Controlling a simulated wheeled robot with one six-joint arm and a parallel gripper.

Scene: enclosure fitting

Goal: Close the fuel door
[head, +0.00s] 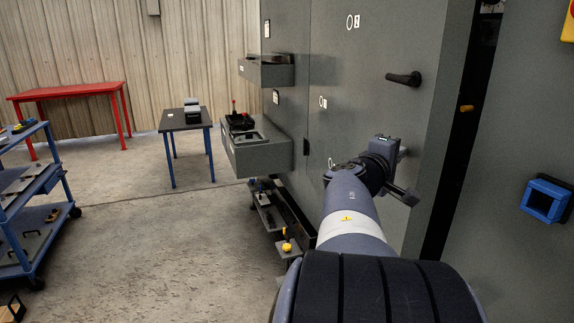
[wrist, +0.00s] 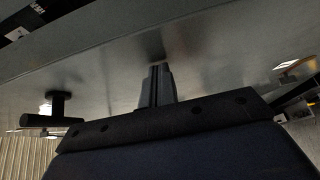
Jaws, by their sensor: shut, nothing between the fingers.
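A large grey door (head: 370,45) with a black lever handle (head: 404,79) stands in front of me, which I take to be the fuel door. It is ajar: a dark gap (head: 462,165) runs down between its right edge and the grey panel on the right. My gripper (head: 402,152) is shut and empty, in front of the door face, below the handle. In the wrist view the shut fingers (wrist: 158,72) point at the grey door face (wrist: 210,50), at or very near it; contact is unclear. The handle (wrist: 55,108) shows at left there.
A blue square fitting (head: 545,200) sits on the right panel. Grey drawers (head: 260,158) jut out open left of the door, with a low tray (head: 268,205) beneath. A dark table (head: 185,121), red table (head: 70,91) and blue cart (head: 40,190) stand left; floor between is clear.

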